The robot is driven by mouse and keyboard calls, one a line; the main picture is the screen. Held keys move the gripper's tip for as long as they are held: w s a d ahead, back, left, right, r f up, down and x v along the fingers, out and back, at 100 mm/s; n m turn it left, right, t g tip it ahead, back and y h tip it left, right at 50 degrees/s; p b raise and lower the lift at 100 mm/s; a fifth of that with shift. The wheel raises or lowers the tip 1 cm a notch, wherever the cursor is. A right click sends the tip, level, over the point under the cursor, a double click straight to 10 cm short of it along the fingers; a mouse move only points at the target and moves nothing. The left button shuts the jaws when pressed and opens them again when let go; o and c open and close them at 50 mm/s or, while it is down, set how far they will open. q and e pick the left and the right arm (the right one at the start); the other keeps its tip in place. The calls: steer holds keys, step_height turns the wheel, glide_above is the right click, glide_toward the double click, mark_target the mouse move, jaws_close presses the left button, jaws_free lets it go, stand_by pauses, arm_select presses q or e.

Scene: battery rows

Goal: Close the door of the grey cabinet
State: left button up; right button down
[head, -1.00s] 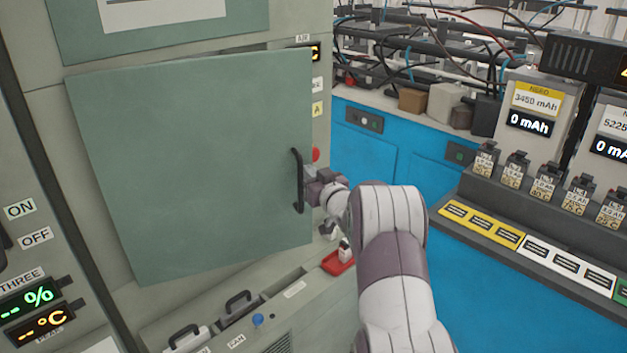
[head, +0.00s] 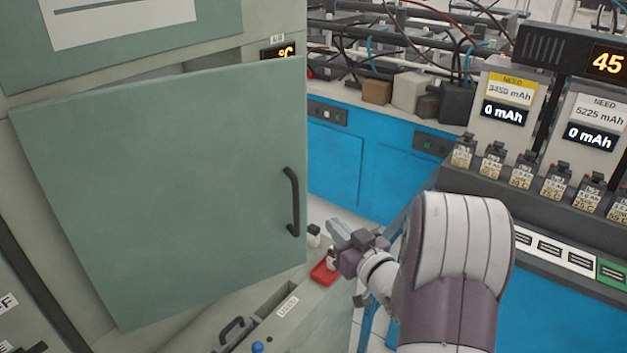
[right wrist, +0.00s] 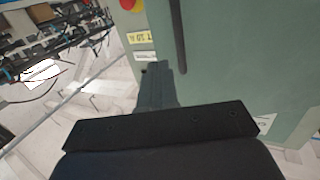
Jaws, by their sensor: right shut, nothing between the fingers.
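The grey cabinet (head: 255,20) stands at the left of the head view. Its grey-green door (head: 160,190) is ajar, with a dark gap above its top edge. A black bar handle (head: 292,203) sits near the door's right edge. My right gripper (head: 337,232) is shut and empty, to the right of the handle and apart from it. In the right wrist view the shut fingers (right wrist: 158,85) point toward the door (right wrist: 245,60), beside the dark handle (right wrist: 179,35). My left gripper is not in view.
A red tray (head: 325,272) with small bottles rests on the ledge below the door's right edge. A lower drawer unit with a handle (head: 233,332) lies below. Blue cabinets (head: 335,150) and a battery rack (head: 540,215) stand at the right.

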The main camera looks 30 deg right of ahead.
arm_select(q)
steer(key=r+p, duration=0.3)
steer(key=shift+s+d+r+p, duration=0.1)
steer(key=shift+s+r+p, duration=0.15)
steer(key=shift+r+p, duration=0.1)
arm_select(e)
steer(key=w, duration=1.3)
steer(key=shift+w+r, duration=0.2)
steer(key=shift+r, duration=0.1)
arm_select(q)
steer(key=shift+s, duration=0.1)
arm_select(e)
steer(key=shift+n+y, duration=0.3)
steer(key=shift+y, duration=0.1)
